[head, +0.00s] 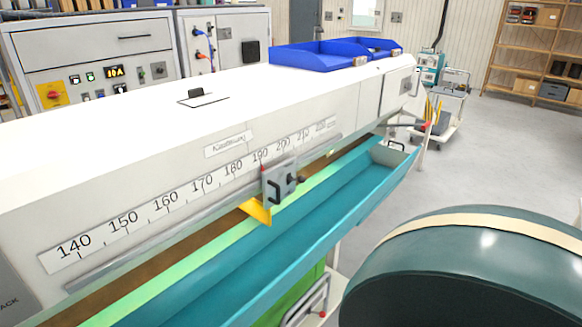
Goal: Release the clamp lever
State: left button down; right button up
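A grey stop block (279,181) sits on the rail along the front of the long white machine, below the printed scale near the 190 mark. It has a black handle (274,191) on its left part. A small black lever or knob (292,178) sticks out on its right part and is probably the clamp lever. Its exact position, tight or loose, is too small to tell. A yellow plate (257,211) hangs under the block over the trough. Neither of my grippers shows in the head view.
A long teal trough (270,250) runs along the machine's front. A large dark green round body with a beige band (480,226) fills the lower right. Blue bins (312,57) stand on the machine's far end.

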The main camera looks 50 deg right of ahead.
aim_at(301, 179)
jog(key=z, duration=1.55)
